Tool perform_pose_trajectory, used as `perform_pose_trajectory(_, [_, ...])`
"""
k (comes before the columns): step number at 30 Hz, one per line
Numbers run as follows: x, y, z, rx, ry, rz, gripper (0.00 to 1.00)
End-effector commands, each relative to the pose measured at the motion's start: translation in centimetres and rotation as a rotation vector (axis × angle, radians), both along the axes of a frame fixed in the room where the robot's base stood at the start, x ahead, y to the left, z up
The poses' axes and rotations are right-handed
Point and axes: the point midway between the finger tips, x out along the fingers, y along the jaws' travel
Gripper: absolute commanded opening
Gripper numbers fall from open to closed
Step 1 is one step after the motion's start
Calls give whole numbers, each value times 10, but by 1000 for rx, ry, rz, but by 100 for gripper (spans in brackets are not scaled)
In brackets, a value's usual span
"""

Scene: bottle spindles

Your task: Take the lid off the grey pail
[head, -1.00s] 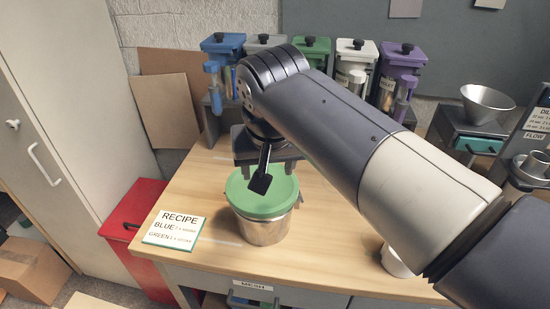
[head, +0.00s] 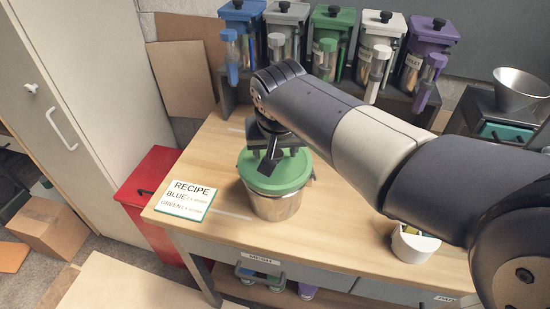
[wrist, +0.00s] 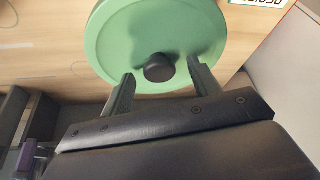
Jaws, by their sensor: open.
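The grey metal pail (head: 277,206) stands upright on the wooden bench. Its green lid (head: 290,177) sits on top and also shows in the wrist view (wrist: 125,48). A dark round knob (wrist: 158,68) rises from the lid's middle. My gripper (wrist: 160,84) is open, with one finger on each side of the knob and a visible gap to each. In the head view my gripper (head: 268,165) is over the lid and hides the knob. I cannot tell how far down the fingers reach beside the knob.
A recipe card (head: 188,194) lies left of the pail. Several bottle dispensers (head: 333,45) stand in a rack behind. A white tub (head: 413,245) is at the bench's front right, and a steel funnel (head: 519,90) is at the far right. A red bin (head: 150,190) stands left of the bench.

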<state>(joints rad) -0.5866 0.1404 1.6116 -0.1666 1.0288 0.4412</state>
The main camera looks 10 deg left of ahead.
Motion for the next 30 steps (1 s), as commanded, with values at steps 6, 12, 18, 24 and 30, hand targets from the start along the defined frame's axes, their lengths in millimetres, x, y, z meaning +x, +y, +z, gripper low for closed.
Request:
perform_pose_trajectory(6, [3, 0, -7, 0, 0, 0, 58])
perform_pose_trajectory(12, [3, 0, -7, 0, 0, 0, 51])
perform_pose_trajectory(18, [2, 0, -7, 0, 0, 0, 35])
perform_pose_trajectory(24, [2, 0, -7, 0, 0, 0, 18])
perform_pose_trajectory(30, [3, 0, -7, 0, -1, 0, 9])
